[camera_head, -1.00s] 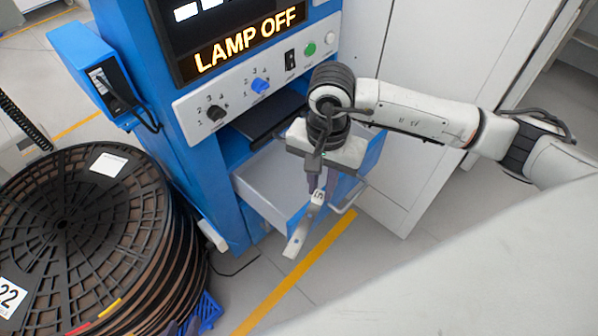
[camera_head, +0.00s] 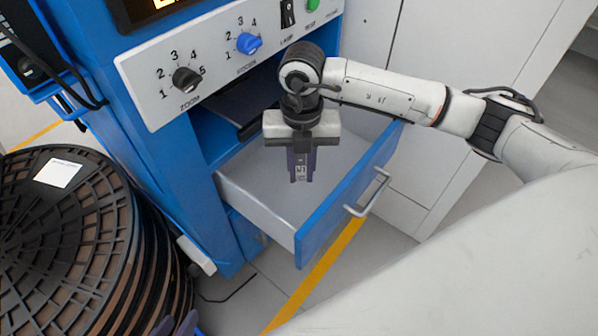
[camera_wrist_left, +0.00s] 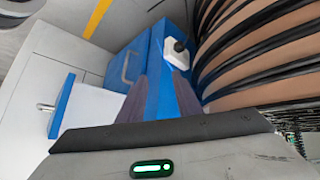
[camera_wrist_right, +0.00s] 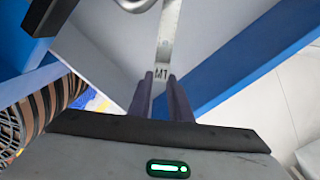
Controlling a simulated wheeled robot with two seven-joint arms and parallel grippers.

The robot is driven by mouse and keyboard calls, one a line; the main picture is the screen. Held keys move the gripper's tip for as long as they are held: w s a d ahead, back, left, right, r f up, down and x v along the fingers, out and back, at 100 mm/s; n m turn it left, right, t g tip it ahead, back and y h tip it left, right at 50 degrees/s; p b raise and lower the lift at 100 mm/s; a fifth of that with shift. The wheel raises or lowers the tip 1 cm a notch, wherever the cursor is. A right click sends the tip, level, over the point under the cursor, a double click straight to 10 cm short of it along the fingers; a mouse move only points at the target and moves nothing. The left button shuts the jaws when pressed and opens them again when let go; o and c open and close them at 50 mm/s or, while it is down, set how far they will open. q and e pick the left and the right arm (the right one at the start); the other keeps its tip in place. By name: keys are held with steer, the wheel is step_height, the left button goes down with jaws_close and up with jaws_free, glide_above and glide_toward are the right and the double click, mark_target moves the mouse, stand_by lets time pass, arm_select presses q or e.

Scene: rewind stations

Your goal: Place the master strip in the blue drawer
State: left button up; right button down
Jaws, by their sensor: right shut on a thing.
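The blue drawer (camera_head: 312,240) is pulled out of the blue cabinet, with a pale empty-looking inside and a metal handle. It also shows in the left wrist view (camera_wrist_left: 61,108) and the right wrist view (camera_wrist_right: 250,66). My right gripper (camera_head: 301,178) is over the open drawer, pointing down, shut on the master strip (camera_wrist_right: 166,38). The strip is pale and narrow with an "M1" mark; its far end is out of frame in the right wrist view. My left gripper (camera_wrist_left: 160,85) is open and empty, low beside the reel stack.
A stack of black reels (camera_head: 70,235) stands at the left of the cabinet. A panel with knobs (camera_head: 215,65) and a dark shelf opening lie above the drawer. White cabinet doors (camera_head: 440,150) stand at the right.

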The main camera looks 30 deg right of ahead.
steer(key=f+m, duration=0.1)
steer(key=w+m+b, duration=0.1)
steer(key=shift+w+f+m, duration=0.1)
steer(key=shift+f+m, duration=0.25)
steer(key=shift+m, duration=0.05)
steer(key=shift+w+f+m, duration=0.1)
steer(key=shift+f+m, duration=0.15)
steer(key=shift+m, duration=0.05)
steer(key=b, duration=0.2)
glide_above(298, 204)
step_height(298, 204, down, 4)
steer(key=shift+f, duration=0.25)
step_height(298, 204, down, 4)
steer(key=shift+f+b, duration=0.2)
steer(key=shift+b, duration=0.5)
steer(key=shift+f, duration=0.35)
arm_select(q)
steer(key=shift+w+d+f+m+h, duration=0.15)
steer(key=shift+w+d+f+h, duration=0.1)
steer(key=shift+w+d, duration=0.3)
steer(key=shift+w+d+f+m+h, duration=0.2)
steer(key=shift+w+d+h, duration=0.1)
steer(key=shift+d, duration=0.3)
